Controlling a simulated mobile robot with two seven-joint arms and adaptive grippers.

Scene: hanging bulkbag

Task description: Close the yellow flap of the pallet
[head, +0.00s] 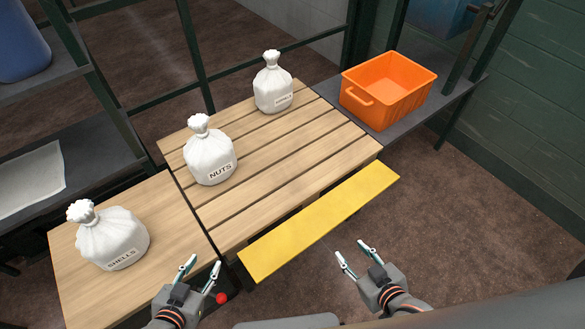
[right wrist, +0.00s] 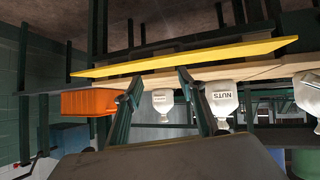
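The yellow flap (head: 322,221) is a long flat board along the near edge of the slatted wooden pallet (head: 290,165). It sticks outward from the pallet over the floor. In the right wrist view, which looks upside down, the flap (right wrist: 185,58) runs across as a thin band. My left gripper (head: 201,267) is open and empty, near the flap's left end and the pallet's corner. My right gripper (head: 353,250) is open and empty, just on the near side of the flap and apart from it. Its two spread fingers also show in the right wrist view (right wrist: 158,88).
Two white sacks (head: 209,152) (head: 273,84) stand on the pallet. A SHELLS sack (head: 112,240) stands on the wooden surface at left. An orange crate (head: 388,90) sits on a grey shelf at right. A red ball (head: 221,298) is beside my left gripper. Floor at right is clear.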

